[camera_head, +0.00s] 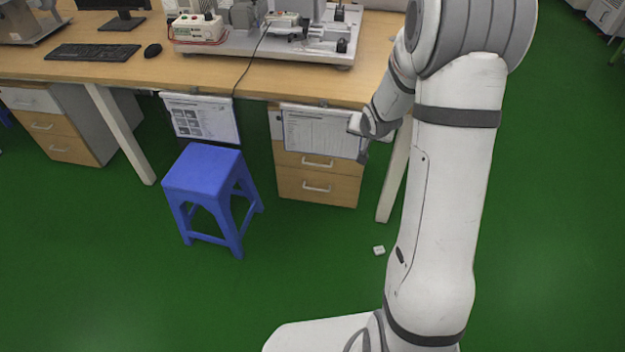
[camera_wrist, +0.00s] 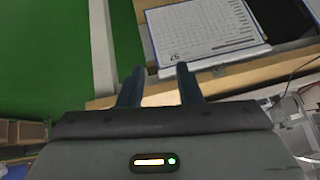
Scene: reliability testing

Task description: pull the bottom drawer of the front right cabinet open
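The front right cabinet (camera_head: 279,155) stands under the desk with wooden drawer fronts. Its bottom drawer (camera_head: 335,198) looks shut, with a light horizontal bar handle (camera_head: 316,188) across the middle. A drawer with a similar handle (camera_head: 317,163) is above it, and a hanging sheet hides the cabinet's upper part. My gripper (camera_head: 364,153) is at the sheet's right edge, above and right of the bottom handle. In the wrist view its two fingers (camera_wrist: 159,72) are apart with nothing between them. The bottom handle cannot be made out there.
The hanging sheet (camera_head: 322,134) also shows in the wrist view (camera_wrist: 205,30), close beyond the fingers. A desk leg (camera_head: 395,172) stands right of the cabinet. A blue stool (camera_head: 203,172) stands left of it. A small white object (camera_head: 379,250) lies on otherwise clear green floor before the cabinet.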

